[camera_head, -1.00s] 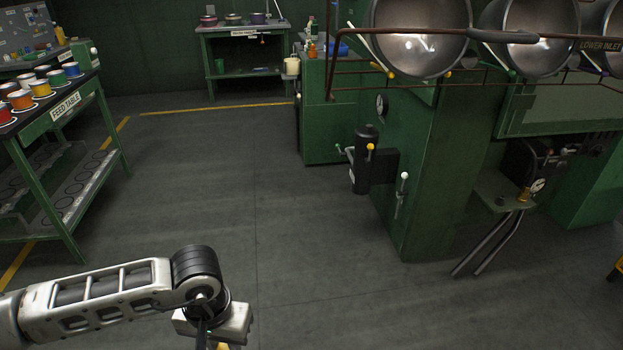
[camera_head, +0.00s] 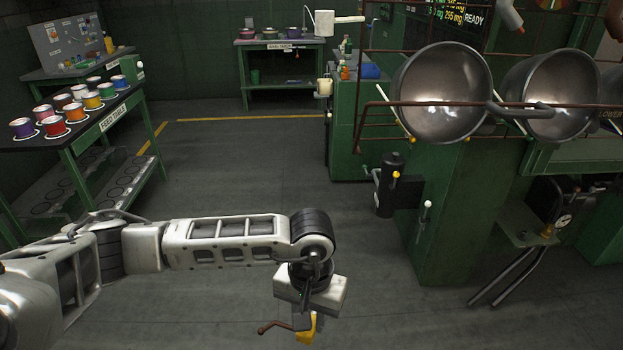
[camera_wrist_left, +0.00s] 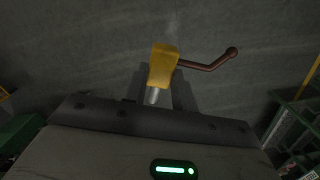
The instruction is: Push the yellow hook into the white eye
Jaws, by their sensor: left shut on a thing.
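My left gripper (camera_head: 304,318) hangs at the lower middle of the head view, over the floor. It is shut on a yellow piece (camera_head: 310,330) with a bent brown rod ending in a round knob; this seems to be the yellow hook. In the left wrist view the yellow hook (camera_wrist_left: 162,62) stands between the gripper's fingers (camera_wrist_left: 158,88), its brown rod pointing right. I cannot pick out the white eye for sure; small white rods (camera_head: 402,108) show by the steel pots (camera_head: 443,92) on the rack. My right gripper is not in view.
A brown wire rack (camera_head: 375,103) with steel pots juts from the green machine at right. Below it are a black cylinder (camera_head: 390,190) and a white-knobbed lever (camera_head: 428,204). The feed table (camera_head: 112,117) with coloured cups stands left. The floor between is clear.

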